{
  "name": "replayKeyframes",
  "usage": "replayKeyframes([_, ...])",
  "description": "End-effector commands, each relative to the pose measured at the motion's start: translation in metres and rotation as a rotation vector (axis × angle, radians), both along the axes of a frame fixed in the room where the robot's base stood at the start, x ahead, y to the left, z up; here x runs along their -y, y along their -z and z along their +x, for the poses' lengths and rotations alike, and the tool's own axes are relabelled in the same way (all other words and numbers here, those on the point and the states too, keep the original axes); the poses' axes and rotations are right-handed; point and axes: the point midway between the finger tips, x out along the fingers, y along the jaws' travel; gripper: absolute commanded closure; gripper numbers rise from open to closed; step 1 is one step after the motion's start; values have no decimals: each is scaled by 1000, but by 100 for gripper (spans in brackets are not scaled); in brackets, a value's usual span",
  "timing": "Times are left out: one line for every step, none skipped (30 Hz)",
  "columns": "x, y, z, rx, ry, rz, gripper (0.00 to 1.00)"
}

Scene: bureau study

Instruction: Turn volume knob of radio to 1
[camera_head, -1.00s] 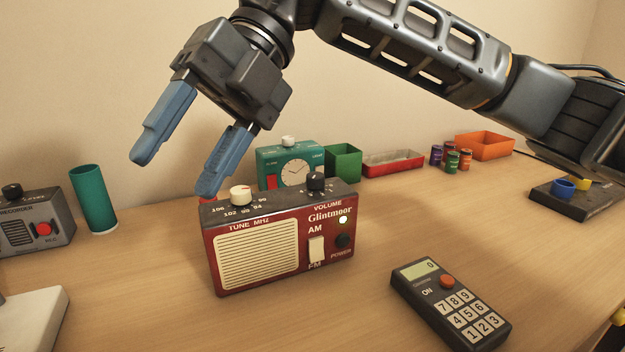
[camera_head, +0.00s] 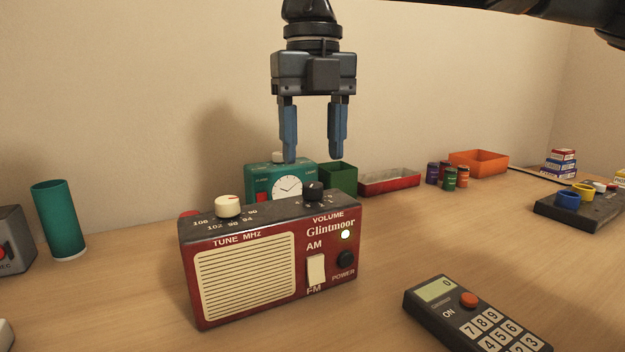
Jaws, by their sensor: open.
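The red radio (camera_head: 320,228) stands upright on the desk, its front facing me. Its black volume knob (camera_head: 313,191) is on the top at the right, behind the word VOLUME. The number scale around the knob is too small to read. The cream tuning knob (camera_head: 228,205) is on the top at the left. A small lamp (camera_head: 346,234) on the front is lit. My gripper (camera_head: 314,158) points straight down above the volume knob, open and empty, with its blue fingers apart on the left and right. The fingertips are above the radio and do not touch the knob.
A teal clock (camera_head: 257,179), a green box (camera_head: 338,178) and a red tray (camera_head: 390,182) stand behind the radio. A teal cylinder (camera_head: 60,222) is at left. A calculator (camera_head: 470,312) lies at front right. Bare desk (camera_head: 430,235) lies right of the radio.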

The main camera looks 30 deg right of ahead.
Motion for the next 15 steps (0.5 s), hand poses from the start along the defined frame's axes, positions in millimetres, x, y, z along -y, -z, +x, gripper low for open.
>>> replayKeyframes([0, 12, 0, -2, 0, 0, 44])
replayKeyframes([0, 17, 0, -3, 0, 0, 44])
replayKeyframes([0, 23, -1, -3, -1, 1, 44])
replayKeyframes([0, 28, -1, -3, -1, 1, 44])
replayKeyframes([0, 32, -1, -2, -1, 2, 44])
replayKeyframes([0, 38, 0, -1, -1, 2, 44])
replayKeyframes([0, 41, 0, -1, -1, 2, 44])
replayKeyframes([0, 43, 0, -1, -1, 2, 44])
replayKeyframes([0, 46, 0, -1, -1, 2, 44])
replayKeyframes([0, 47, 0, -1, -1, 2, 44])
replayKeyframes([0, 48, 0, -1, -1, 2, 44])
replayKeyframes([0, 49, 0, -1, -1, 2, 44])
replayKeyframes([0, 49, 0, -1, -1, 2, 44])
replayKeyframes([0, 49, 0, 0, -1, 1, 44])
replayKeyframes([0, 48, 0, 0, -1, 2, 44])
